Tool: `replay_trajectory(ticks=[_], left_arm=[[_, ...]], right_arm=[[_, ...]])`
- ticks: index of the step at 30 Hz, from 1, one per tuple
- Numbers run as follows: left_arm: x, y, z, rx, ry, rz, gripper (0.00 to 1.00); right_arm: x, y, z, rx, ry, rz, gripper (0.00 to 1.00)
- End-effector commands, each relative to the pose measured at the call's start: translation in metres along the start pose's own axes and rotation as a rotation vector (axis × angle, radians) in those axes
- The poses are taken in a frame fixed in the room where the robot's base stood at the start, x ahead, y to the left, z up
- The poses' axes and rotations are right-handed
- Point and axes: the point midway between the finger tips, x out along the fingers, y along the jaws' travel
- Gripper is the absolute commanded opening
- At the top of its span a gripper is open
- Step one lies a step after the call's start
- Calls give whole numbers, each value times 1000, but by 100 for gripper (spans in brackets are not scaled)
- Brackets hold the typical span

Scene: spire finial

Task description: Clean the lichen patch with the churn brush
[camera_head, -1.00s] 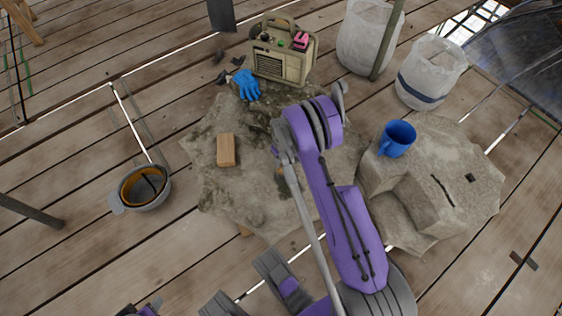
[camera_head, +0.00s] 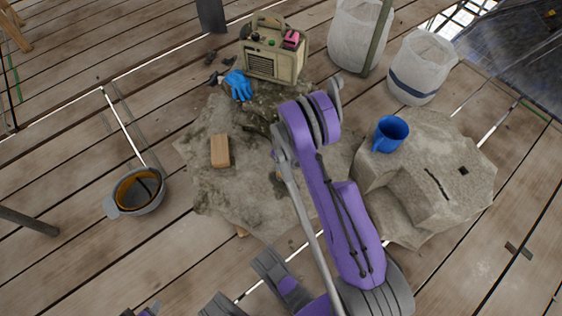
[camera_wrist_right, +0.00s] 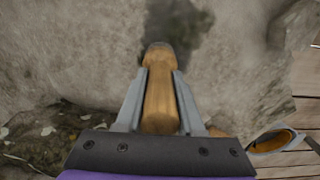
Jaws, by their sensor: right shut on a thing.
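My right gripper (camera_wrist_right: 160,100) is shut on the wooden handle of the churn brush (camera_wrist_right: 160,100). The handle points away from the jaws toward the stone; its bristles cannot be made out. A dark blurred patch (camera_wrist_right: 178,22), possibly the lichen patch, lies on the pale stone just past the handle's end. I cannot tell whether the brush touches it. In the head view my purple right arm reaches over the stone slab (camera_head: 215,190) and hides the gripper and brush.
A wooden block (camera_head: 220,151), a blue glove (camera_head: 239,85) and a beige machine (camera_head: 272,62) are on or by the slab. A blue mug (camera_head: 390,134) stands on a cut stone (camera_head: 440,190) at right. An upturned helmet (camera_head: 138,191) lies left on open planks.

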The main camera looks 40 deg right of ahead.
Motion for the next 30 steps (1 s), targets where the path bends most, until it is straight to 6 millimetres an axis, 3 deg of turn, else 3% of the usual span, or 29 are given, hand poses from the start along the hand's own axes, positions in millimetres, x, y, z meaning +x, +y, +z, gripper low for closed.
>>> replay_trajectory(ticks=[30], left_arm=[[0, 0, 0, 0, 0, 0, 50]], right_arm=[[0, -7, 34, 0, -1, 0, 0]])
